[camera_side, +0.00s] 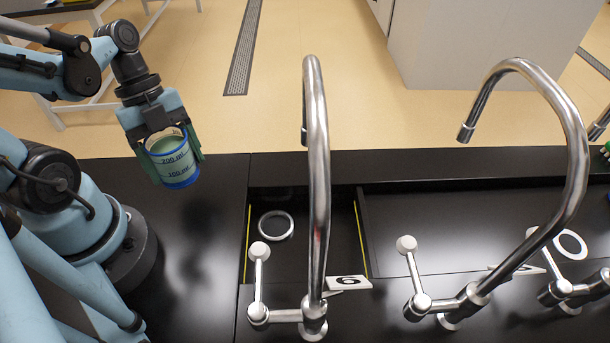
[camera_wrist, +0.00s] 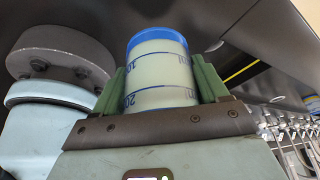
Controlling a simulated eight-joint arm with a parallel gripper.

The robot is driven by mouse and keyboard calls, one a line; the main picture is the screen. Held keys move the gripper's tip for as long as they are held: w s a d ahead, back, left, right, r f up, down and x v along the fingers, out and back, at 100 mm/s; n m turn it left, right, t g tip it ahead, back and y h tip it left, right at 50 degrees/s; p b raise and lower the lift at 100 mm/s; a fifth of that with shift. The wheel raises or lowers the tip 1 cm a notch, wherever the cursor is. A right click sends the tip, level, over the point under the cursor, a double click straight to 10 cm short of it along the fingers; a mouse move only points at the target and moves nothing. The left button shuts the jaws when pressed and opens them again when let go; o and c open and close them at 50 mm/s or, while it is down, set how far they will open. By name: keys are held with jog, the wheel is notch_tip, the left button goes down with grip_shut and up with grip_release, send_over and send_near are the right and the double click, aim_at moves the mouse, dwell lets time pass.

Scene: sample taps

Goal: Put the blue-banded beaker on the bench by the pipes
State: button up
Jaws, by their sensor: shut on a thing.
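The blue-banded beaker (camera_side: 173,161) is in my gripper in the side view, with green liquid in it and dark "200 ml" and "100 ml" marks. Its blue band is at the lower end. My gripper (camera_side: 171,150) is shut on it, with green fingers on both sides, and holds it over the left part of the black bench (camera_side: 205,235), apart from the surface. In the wrist view the beaker (camera_wrist: 161,75) stands between the green fingers of my gripper (camera_wrist: 160,88), blue band at the top of the picture. The curved chrome pipes (camera_side: 317,170) stand to the right.
A second tall pipe (camera_side: 570,170) stands farther right. A recess with yellow edge lines holds a white ring (camera_side: 276,225) by the first pipe. A sign with a digit (camera_side: 348,283) is at that pipe's foot. The bench left of the recess is clear.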

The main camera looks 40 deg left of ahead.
aim_at(182, 178)
jog(key=shift+f, duration=0.9)
jog(key=shift+f, duration=0.1)
jog(key=shift+f, duration=1.65)
jog(key=shift+f, duration=0.15)
jog(key=o, duration=1.3)
jog(key=shift+o, duration=0.2)
